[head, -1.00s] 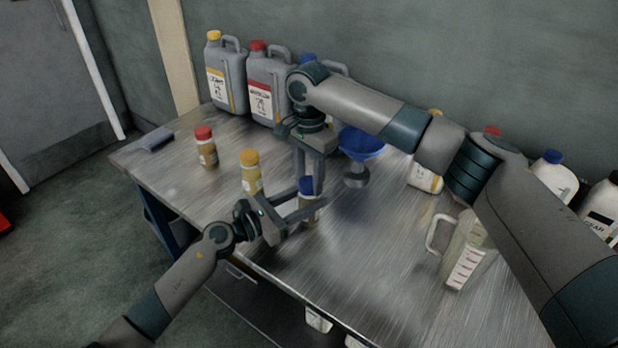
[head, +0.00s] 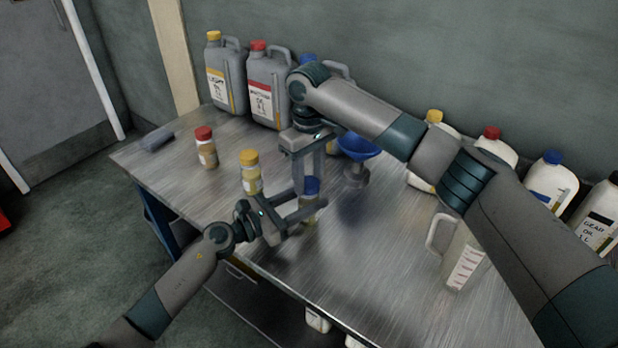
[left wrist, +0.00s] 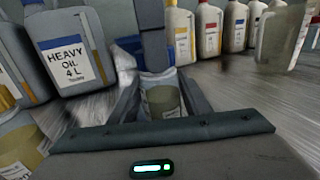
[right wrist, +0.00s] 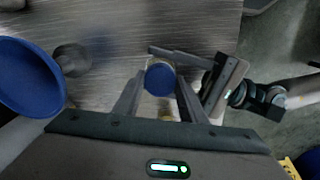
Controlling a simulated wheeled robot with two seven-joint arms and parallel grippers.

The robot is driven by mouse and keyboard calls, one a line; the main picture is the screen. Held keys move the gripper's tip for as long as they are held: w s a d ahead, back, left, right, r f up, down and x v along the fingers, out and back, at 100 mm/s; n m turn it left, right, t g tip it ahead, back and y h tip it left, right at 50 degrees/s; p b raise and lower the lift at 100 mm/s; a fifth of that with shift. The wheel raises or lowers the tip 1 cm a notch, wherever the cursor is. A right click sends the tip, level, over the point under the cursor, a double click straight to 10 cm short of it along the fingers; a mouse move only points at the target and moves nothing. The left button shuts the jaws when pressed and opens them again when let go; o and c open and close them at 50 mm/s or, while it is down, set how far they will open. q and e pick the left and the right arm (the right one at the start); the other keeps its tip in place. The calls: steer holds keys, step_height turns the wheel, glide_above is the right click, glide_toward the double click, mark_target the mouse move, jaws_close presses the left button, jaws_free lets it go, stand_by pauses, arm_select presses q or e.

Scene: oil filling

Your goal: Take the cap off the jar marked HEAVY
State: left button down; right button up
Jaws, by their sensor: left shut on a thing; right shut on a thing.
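A small jar (head: 309,216) with a blue cap (head: 312,185) is near the middle of the table. My left gripper (head: 316,210) is shut on the jar's body from the side. The jar (left wrist: 163,100) fills the gap between the fingers in the left wrist view; its label is unreadable. My right gripper (head: 315,178) reaches down from above and is shut on the blue cap, which shows between its fingertips in the right wrist view (right wrist: 160,79). I cannot tell whether the cap still touches the jar. A jug marked HEAVY OIL (left wrist: 68,55) stands behind in the left wrist view.
A yellow-capped jar (head: 251,174) and a red-capped jar (head: 206,150) stand to the left. A blue funnel (head: 358,147) is close behind the right gripper. A measuring jug (head: 466,262) stands at right. Several large jugs line the wall.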

steer(key=n, duration=0.7)
steer(key=shift+n, duration=0.3)
steer(key=n, duration=0.4)
steer(key=shift+r, duration=0.1)
steer(key=n, duration=0.6)
steer(key=shift+n, duration=0.3)
steer(key=n, duration=1.1)
steer(key=shift+r, duration=0.2)
steer(key=shift+r, duration=0.4)
steer(key=shift+r, duration=0.6)
